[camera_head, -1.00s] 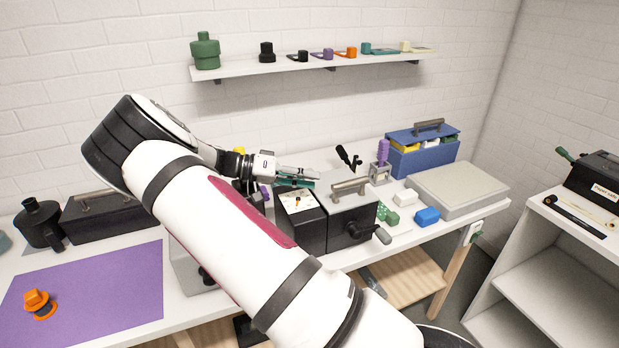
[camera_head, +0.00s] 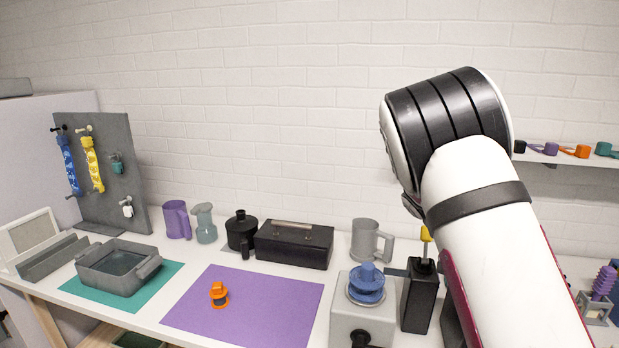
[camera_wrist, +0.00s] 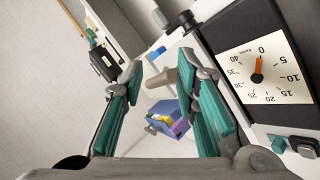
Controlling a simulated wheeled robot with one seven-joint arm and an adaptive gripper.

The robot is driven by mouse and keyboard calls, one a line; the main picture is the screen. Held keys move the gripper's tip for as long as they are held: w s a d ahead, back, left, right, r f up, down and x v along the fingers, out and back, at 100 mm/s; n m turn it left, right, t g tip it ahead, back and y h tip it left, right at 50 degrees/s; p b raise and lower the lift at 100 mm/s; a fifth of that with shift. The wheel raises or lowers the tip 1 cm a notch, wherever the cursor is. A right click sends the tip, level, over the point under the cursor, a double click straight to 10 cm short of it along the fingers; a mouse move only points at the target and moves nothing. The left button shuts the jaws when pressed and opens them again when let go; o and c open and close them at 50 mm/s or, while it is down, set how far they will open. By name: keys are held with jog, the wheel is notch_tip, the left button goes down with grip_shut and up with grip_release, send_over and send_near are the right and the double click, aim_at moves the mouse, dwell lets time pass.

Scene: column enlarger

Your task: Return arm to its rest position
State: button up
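In the head view my white arm (camera_head: 490,220) rises on the right, bent at a black-banded joint. My gripper is hidden there. In the wrist view my gripper (camera_wrist: 165,85) has its two teal-padded fingers spread apart. A grey bar-like part shows beyond the gap, and I cannot tell how far off it is. No held object shows between the fingers. A dark timer box with a white dial (camera_wrist: 261,72) is close to the right finger. Its orange hand points near 0. A blue case (camera_wrist: 170,118) shows farther off between the fingers.
The bench holds a purple mat (camera_head: 245,310) with an orange part (camera_head: 219,294), a black toolbox (camera_head: 293,244), a grey tray (camera_head: 118,268), a grey mug (camera_head: 371,241) and a grey block with a blue knob (camera_head: 366,283). A pegboard (camera_head: 100,175) stands left. A wall shelf (camera_head: 560,156) is right, behind my arm.

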jog(key=s+a+r+n+t+y, duration=0.4)
jog(key=s+a+r+n+t, duration=0.2)
jog(key=s+a, duration=0.3)
jog(key=s+a+r+n+t+y, duration=0.4)
jog(key=s+a+r+n+t, duration=0.1)
jog(key=s+a, duration=0.5)
jog(key=shift+s+a+r+n+t, duration=0.25)
jog(key=shift+s+r+n+t, duration=0.3)
jog(key=shift+r, duration=0.85)
jog(key=shift+s, duration=0.1)
